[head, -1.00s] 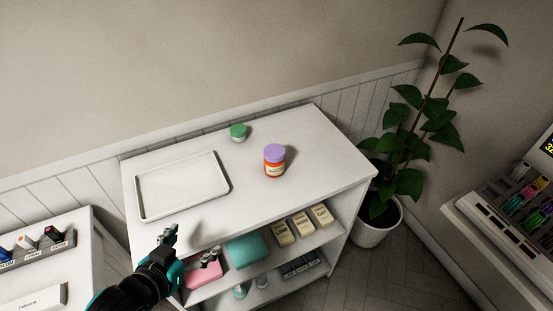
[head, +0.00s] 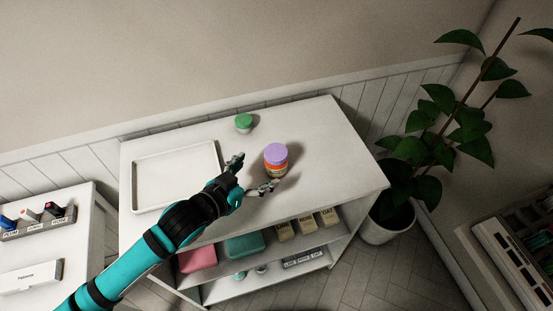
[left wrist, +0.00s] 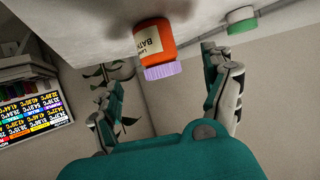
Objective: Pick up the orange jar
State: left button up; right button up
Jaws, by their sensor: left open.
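The orange jar (head: 277,167) with a purple lid stands upright on the white shelf unit's top. In the left wrist view the orange jar (left wrist: 155,43) appears upside down, with a pale label, ahead of and between the fingers. My left gripper (head: 250,174) is open just left of the jar, its fingers spread toward it. One fingertip is close to the jar's lower front; I cannot tell whether it touches. The left gripper (left wrist: 162,92) also shows in the left wrist view with nothing between its fingers. My right gripper is not in view.
A small green-lidded jar (head: 243,122) stands behind, near the back edge. An empty white tray (head: 137,180) lies on the left of the top. The right part of the top is clear. A potted plant (head: 392,222) stands on the floor to the right.

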aim_at(269, 163)
pick_arm(q)
jog(key=x, duration=0.4)
jog(key=shift+w+d+p, duration=0.25)
jog(key=shift+w+p, duration=0.05)
jog(key=shift+p, duration=0.2)
jog(key=p+x, duration=0.1)
jog(key=x, duration=0.2)
jog(key=shift+w+d, duration=0.25)
jog(key=shift+d, duration=0.05)
jog(key=shift+w+d+f, duration=0.2)
jog(key=shift+w, duration=0.05)
jog(key=shift+c, duration=0.3)
jog(key=c, duration=1.1)
jog(key=shift+c, duration=0.4)
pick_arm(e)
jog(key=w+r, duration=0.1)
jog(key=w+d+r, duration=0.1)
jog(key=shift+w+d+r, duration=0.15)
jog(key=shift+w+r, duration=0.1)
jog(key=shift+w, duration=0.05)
